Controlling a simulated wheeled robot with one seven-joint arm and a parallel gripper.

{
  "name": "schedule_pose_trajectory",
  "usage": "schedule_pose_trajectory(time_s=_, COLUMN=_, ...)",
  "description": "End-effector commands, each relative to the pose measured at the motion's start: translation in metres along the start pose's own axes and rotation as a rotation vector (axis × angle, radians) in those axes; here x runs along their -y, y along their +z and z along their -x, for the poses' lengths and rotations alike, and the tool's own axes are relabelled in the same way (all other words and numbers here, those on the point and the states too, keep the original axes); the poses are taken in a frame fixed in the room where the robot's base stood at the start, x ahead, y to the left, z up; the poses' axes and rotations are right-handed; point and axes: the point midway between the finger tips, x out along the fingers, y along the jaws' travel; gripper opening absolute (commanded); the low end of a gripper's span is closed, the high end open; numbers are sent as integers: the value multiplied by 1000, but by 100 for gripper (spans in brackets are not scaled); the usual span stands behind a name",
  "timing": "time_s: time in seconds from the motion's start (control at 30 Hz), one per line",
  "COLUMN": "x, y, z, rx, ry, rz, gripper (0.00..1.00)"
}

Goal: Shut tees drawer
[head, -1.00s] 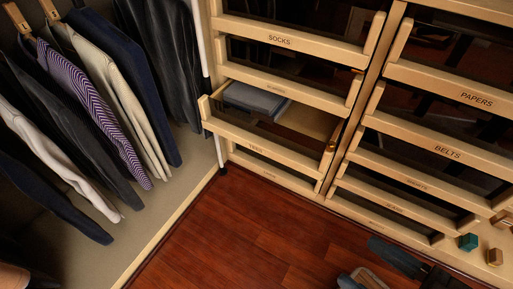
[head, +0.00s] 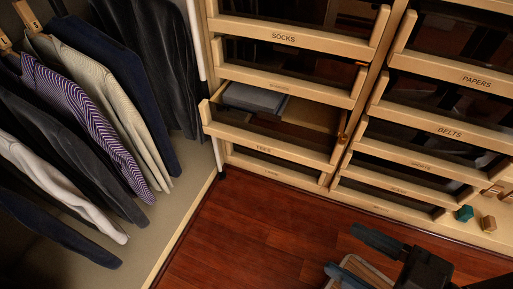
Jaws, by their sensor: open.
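The tees drawer (head: 264,148) stands pulled out from the left column of the wooden drawer unit, under the socks drawer and one more drawer. Its dark front panel carries a light rail with the label "TEES". Folded grey-blue cloth (head: 254,98) lies inside at its left. My gripper (head: 352,251) is at the bottom right of the head view, above the floor, below and to the right of the drawer front. It is open and clear of the drawer. Part of it is cut off by the lower picture edge.
The socks drawer (head: 284,38) and belts drawer (head: 450,131) look shut. Clothes hang at the left, including a purple striped garment (head: 85,120). A teal block (head: 464,213) and a brown block (head: 488,222) sit at the right. The red wooden floor (head: 250,235) is clear before the drawers.

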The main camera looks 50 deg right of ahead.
Motion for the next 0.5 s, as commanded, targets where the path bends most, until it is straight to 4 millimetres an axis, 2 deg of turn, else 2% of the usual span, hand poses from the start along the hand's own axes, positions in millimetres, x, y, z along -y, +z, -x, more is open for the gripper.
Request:
schedule_pose_trajectory(time_s=0.27, x=-1, y=21, z=-19, rx=-42, ry=25, rz=-110, gripper=67)
schedule_pose_trajectory(time_s=0.5, x=-4, y=47, z=-47, rx=-103, ry=61, rz=-262, gripper=67)
